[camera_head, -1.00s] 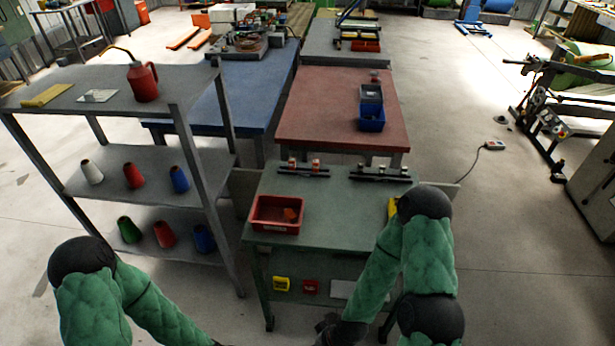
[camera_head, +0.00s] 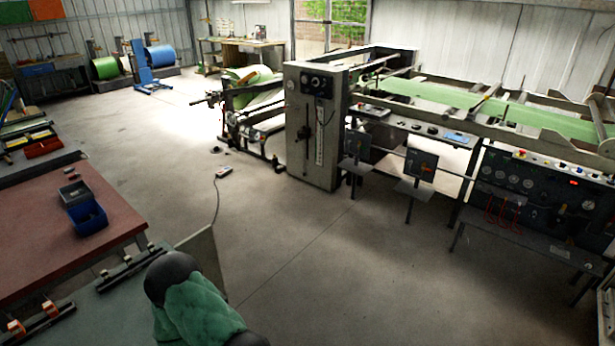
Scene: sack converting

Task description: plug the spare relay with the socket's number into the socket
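On the green table (camera_head: 105,310) at the lower left, a dark rail (camera_head: 40,325) carries small red-and-white parts, and a second dark rail (camera_head: 130,268) carries dark parts. I cannot tell whether any of these are relays, and no numbers are readable. A control panel (camera_head: 530,200) with dials, a small red display and red cables stands at the right; I cannot make out a socket on it. The green-sleeved elbow of my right arm covers part of the table. Neither of my grippers is in view.
A long machine (camera_head: 470,100) with a green web and a grey cabinet (camera_head: 312,125) fill the right and back. Small panels on posts (camera_head: 420,165) stand before it. A pendant (camera_head: 223,172) with a cable lies on the floor. The middle floor (camera_head: 310,255) is clear.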

